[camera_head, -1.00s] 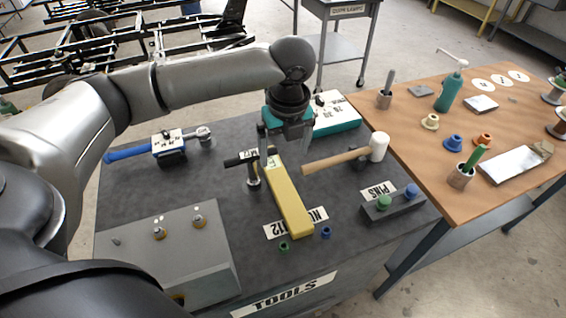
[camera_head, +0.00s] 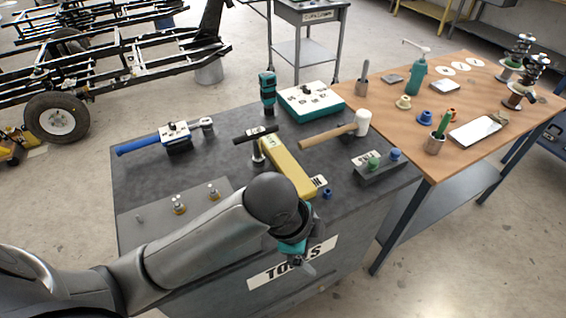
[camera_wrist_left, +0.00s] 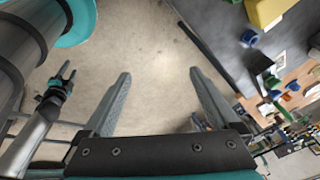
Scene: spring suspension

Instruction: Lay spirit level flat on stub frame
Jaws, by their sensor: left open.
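The yellow spirit level (camera_head: 287,168) lies on the dark top of the tool cart, its near part hidden behind my left arm. A corner of it shows in the left wrist view (camera_wrist_left: 266,10). My left gripper (camera_head: 306,266) is at the cart's front edge, nearer than the level and apart from it. In the left wrist view its fingers (camera_wrist_left: 160,85) are spread with only floor between them. What looks like my right gripper (camera_wrist_left: 64,74) shows small at the left there. Black vehicle framework (camera_head: 110,55) stands at the back left; I cannot tell which part is the stub frame.
The tool cart (camera_head: 135,185) also holds a mallet (camera_head: 330,134), a blue-handled wrench (camera_head: 140,146), a drill (camera_head: 267,90), a teal case (camera_head: 310,102) and a pin block (camera_head: 378,172). A wooden table (camera_head: 450,160) stands at the right. Floor is open in front.

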